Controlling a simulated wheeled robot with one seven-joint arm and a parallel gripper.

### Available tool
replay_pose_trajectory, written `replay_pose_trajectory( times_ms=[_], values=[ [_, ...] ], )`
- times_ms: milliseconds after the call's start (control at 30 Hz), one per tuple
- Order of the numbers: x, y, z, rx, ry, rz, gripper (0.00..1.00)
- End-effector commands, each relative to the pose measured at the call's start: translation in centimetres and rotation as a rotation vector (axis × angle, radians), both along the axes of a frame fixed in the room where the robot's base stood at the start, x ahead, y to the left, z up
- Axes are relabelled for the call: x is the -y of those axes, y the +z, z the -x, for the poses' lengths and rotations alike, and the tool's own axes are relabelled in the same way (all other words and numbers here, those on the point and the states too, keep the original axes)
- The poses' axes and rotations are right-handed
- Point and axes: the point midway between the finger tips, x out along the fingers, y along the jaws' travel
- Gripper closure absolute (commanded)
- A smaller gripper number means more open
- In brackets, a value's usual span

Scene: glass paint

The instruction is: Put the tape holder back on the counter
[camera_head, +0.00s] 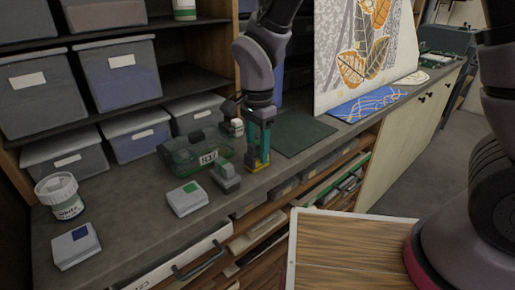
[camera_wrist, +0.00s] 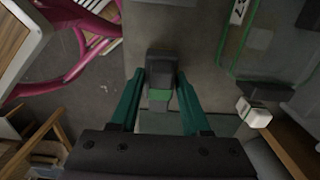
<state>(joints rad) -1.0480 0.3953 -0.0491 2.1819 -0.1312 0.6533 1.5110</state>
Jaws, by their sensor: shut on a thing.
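My gripper (camera_head: 258,158) is shut on a small dark grey tape holder (camera_head: 252,157). A yellow strip shows at its foot, low over the counter (camera_head: 130,215) near its front edge; whether it touches the counter I cannot tell. In the wrist view, a grey body with a green band (camera_wrist: 160,95) lies between the teal fingers of my gripper (camera_wrist: 160,78). Another grey holder-like piece (camera_head: 226,179) stands on the counter just left of my gripper in the head view.
A clear green box (camera_head: 190,155) stands left of my gripper, with a small white item (camera_head: 233,128) behind it. A white box (camera_head: 187,198) and a jar (camera_head: 60,197) are further left. A dark green mat (camera_head: 300,134) on the right is bare.

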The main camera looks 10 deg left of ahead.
Motion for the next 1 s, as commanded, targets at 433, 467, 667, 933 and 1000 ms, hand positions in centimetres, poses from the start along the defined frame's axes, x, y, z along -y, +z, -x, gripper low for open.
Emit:
replay_pose_trajectory(
  times_ms=[433, 467, 667, 933, 1000],
  values=[
    [0.0, -0.3, 0.0, -0.001, 0.0, 0.001, 0.23],
    [0.0, -0.3, 0.0, -0.001, 0.0, 0.001, 0.23],
    [0.0, 0.0, 0.0, 0.001, 0.0, -0.001, 0.23],
    [-0.1, 4.1, -0.1, 0.003, 0.0, -0.005, 0.23],
    [-0.1, 5.7, -0.1, 0.003, 0.0, -0.005, 0.23]
  ],
)
